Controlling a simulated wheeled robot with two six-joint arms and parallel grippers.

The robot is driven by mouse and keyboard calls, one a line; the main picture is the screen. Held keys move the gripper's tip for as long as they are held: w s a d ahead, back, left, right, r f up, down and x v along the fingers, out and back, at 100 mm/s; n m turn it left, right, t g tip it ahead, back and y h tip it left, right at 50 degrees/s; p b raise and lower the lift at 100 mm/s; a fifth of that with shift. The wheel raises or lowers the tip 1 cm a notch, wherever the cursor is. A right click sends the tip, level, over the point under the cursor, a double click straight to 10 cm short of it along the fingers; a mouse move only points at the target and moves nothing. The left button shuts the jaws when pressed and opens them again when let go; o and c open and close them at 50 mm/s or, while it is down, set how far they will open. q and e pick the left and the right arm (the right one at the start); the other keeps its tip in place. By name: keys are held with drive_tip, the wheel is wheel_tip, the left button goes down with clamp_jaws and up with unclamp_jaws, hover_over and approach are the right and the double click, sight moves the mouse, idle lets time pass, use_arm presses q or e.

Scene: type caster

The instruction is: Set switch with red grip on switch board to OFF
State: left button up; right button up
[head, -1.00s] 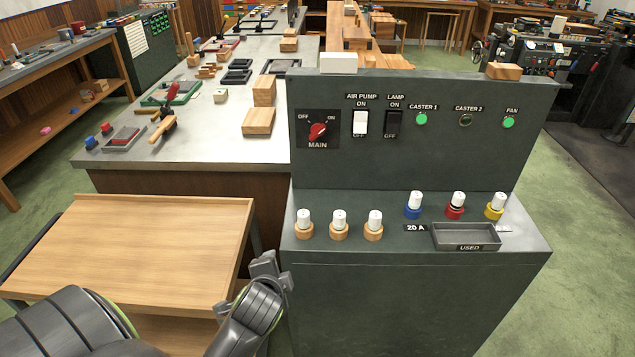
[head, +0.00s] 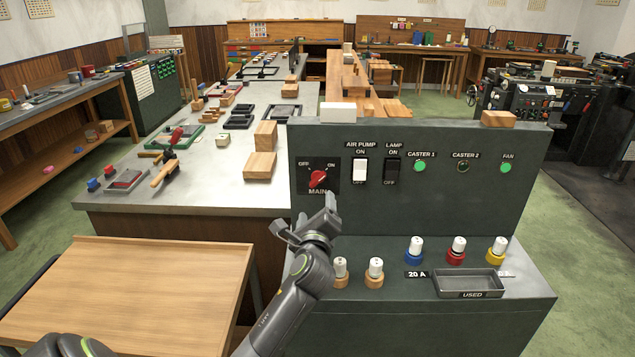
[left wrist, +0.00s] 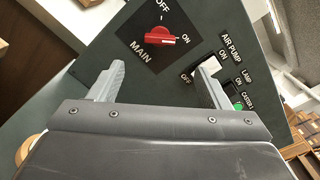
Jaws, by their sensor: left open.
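The switch with the red grip (head: 318,179) is the MAIN rotary switch at the left of the dark green switch board (head: 440,195). Its black plate reads OFF at upper left and ON at upper right. The red grip also shows in the left wrist view (left wrist: 160,36), with its white mark towards ON. My left gripper (head: 308,215) is open and empty, below and in front of the MAIN switch, apart from it. In the left wrist view its fingers (left wrist: 162,84) are spread, with the red grip beyond them. My right gripper is not in view.
A white AIR PUMP rocker (head: 360,171) and a black LAMP rocker (head: 392,171) sit right of MAIN. Capped fuses, including a blue one (head: 414,257), and a USED tray (head: 468,284) are on the ledge below. A wooden table (head: 150,290) stands at left.

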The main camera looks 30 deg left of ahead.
sight(318, 182)
use_arm(q)
drive_tip(key=p+x, duration=0.1)
drive_tip(key=x, duration=1.1)
drive_tip(key=shift+w, duration=0.25)
drive_tip(key=shift+c, duration=0.4)
drive_tip(key=c, duration=0.9)
